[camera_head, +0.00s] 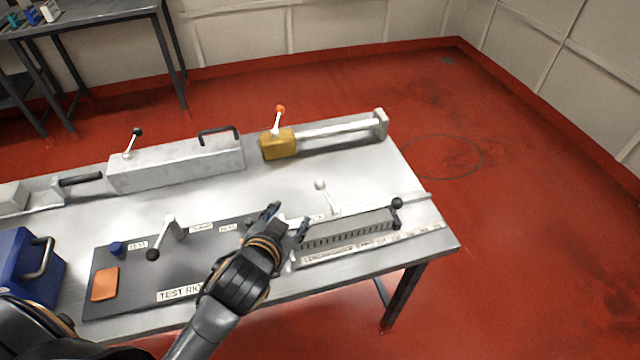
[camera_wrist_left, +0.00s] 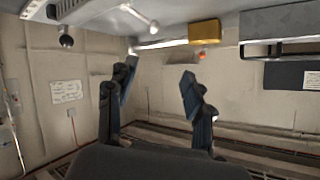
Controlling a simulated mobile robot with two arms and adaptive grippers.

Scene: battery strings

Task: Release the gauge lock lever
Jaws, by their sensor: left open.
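A slotted grey bar (camera_head: 350,235) with a pale scale strip lies at the right of the metal table. A white-ball lever (camera_head: 322,190) stands at its back edge, leaning up and left. A black-ball crank (camera_head: 397,208) is at its right end. I cannot tell by label which is the gauge lock lever. My left gripper (camera_head: 289,219) is open and empty, left of the white-ball lever and apart from it. In the left wrist view, the open fingers (camera_wrist_left: 158,75) frame bare wall; the white ball (camera_wrist_left: 153,27) and black ball (camera_wrist_left: 66,41) show above them.
A yellow block (camera_head: 278,145) with an orange-ball lever sits on a rail behind. A grey box (camera_head: 175,163) has another black-ball lever. The test rig plate (camera_head: 130,285) carries a black-ball lever (camera_head: 160,240). A blue case (camera_head: 22,262) stands left.

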